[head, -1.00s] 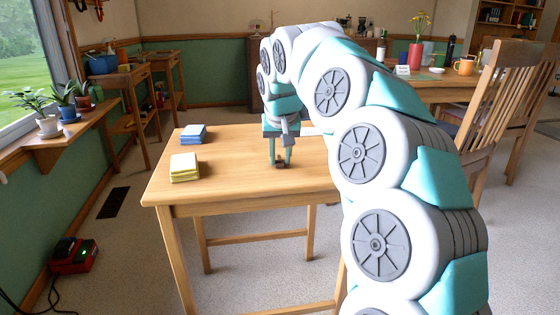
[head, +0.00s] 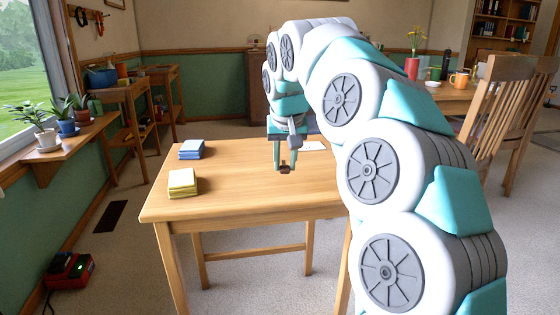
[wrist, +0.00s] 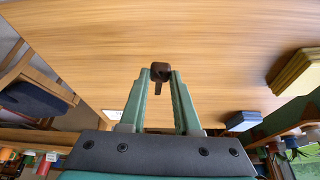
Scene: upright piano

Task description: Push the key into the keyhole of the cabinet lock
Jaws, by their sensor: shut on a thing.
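My gripper (head: 286,163) is over the right part of the wooden table (head: 230,185) in the head view, pointing down. It is shut on a small dark brown key (head: 286,169). In the wrist view the key (wrist: 159,72) sits between the two teal fingertips (wrist: 161,78), its broad end beyond the tips and a narrower part reaching back between the fingers. The key appears to be held above the table top. The cabinet lock and its keyhole cannot be made out in either view.
Blue pads (head: 192,149) and yellow pads (head: 183,183) lie on the table's left side. A white card (head: 314,146) lies near its back edge. A chair (head: 505,110) and another table (head: 455,95) stand at right.

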